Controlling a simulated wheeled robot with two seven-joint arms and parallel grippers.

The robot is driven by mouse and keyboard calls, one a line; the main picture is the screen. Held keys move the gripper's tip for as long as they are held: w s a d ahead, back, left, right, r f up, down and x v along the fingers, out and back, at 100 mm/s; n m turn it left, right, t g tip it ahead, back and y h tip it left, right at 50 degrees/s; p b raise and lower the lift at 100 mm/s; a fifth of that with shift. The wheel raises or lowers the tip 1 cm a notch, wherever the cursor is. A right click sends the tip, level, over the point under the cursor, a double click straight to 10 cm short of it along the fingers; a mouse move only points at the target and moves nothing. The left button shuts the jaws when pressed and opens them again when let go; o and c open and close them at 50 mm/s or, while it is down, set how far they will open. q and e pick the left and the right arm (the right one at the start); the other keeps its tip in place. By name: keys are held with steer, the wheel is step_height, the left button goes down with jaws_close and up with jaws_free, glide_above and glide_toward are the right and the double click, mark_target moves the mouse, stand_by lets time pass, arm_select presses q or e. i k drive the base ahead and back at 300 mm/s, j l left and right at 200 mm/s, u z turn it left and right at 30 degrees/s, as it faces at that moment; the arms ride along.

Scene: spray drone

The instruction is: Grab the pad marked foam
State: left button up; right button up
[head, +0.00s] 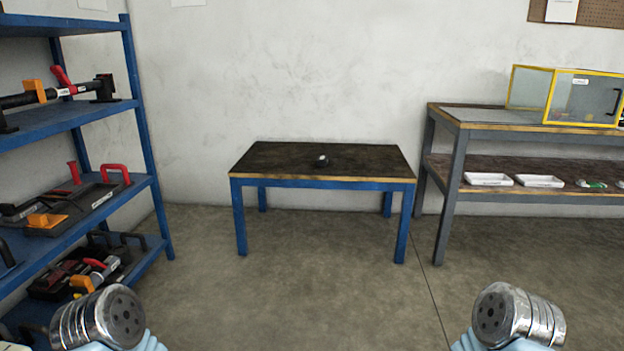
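I cannot make out a pad marked foam, and no label here is readable. Two shallow white trays, one on the left (488,179) and one beside it (539,181), sit on the lower shelf of the right bench. I cannot tell what they hold. Small green and white items (592,184) lie to their right on the same shelf. A small dark object with a white top (322,161) stands on the middle table. Only rounded metal parts of my two arms show at the bottom corners, far from the furniture. No gripper fingers are visible.
The blue-legged table (270,160) stands against the back wall. A blue shelf rack (75,115) with tools and cases is on the left. A yellow-framed clear box (567,95) stands on the right bench (480,116). The concrete floor (300,290) ahead is clear.

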mark_target(322, 161)
steer(key=i, duration=2.6)
